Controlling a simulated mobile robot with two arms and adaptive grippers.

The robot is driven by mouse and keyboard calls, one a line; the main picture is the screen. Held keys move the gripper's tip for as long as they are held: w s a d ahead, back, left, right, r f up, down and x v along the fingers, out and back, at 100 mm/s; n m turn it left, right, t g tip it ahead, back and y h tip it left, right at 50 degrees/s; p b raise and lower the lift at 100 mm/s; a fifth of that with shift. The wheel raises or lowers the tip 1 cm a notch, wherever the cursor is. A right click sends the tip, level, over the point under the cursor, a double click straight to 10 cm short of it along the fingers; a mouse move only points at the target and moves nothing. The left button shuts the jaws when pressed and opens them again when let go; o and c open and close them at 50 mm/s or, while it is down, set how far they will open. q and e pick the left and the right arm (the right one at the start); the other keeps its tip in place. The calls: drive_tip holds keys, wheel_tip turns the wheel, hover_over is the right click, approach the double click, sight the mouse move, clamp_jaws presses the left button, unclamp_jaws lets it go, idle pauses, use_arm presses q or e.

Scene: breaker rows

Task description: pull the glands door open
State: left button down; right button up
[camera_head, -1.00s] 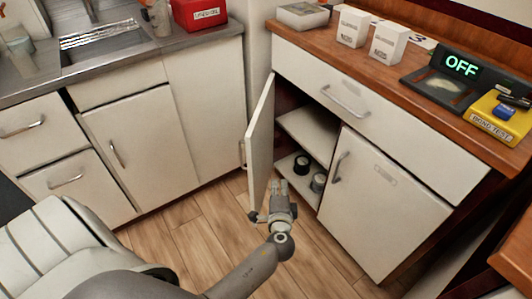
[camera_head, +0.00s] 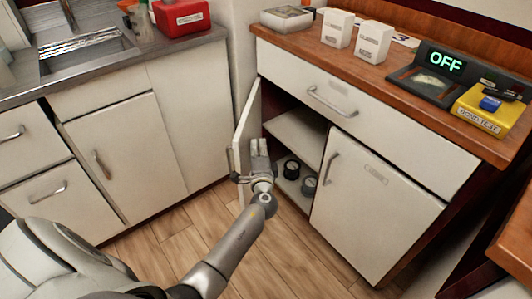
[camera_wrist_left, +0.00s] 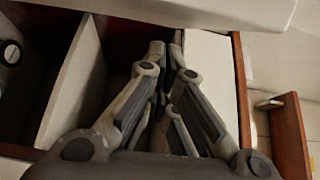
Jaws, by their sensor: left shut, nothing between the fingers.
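The left door (camera_head: 246,130) of the wooden-topped cabinet stands partly open, hinged at its left side. I cannot read a label on it, so I cannot confirm from a label that it is the glands door. My left gripper (camera_head: 260,148) is shut and empty, at the inner side of the open door, in front of the cabinet opening. In the left wrist view the shut fingers (camera_wrist_left: 164,60) point into the cabinet, beside a white panel with a brown edge (camera_wrist_left: 241,90). Whether they touch the door I cannot tell. My right gripper is not in view.
Inside the cabinet are a shelf (camera_head: 297,137) and dark round rolls (camera_head: 291,168). The right door (camera_head: 365,205) and the drawer (camera_head: 350,108) above are shut. A sink counter (camera_head: 150,50) with white fronts stands left. Wooden floor (camera_head: 290,250) is clear.

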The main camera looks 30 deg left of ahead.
use_arm(q)
drive_tip(key=shift+s+a+r, duration=0.1)
drive_tip(key=shift+s+a, duration=0.2)
drive_tip(key=shift+a, duration=0.5)
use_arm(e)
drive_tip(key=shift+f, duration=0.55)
use_arm(q)
drive_tip(key=shift+s, duration=0.1)
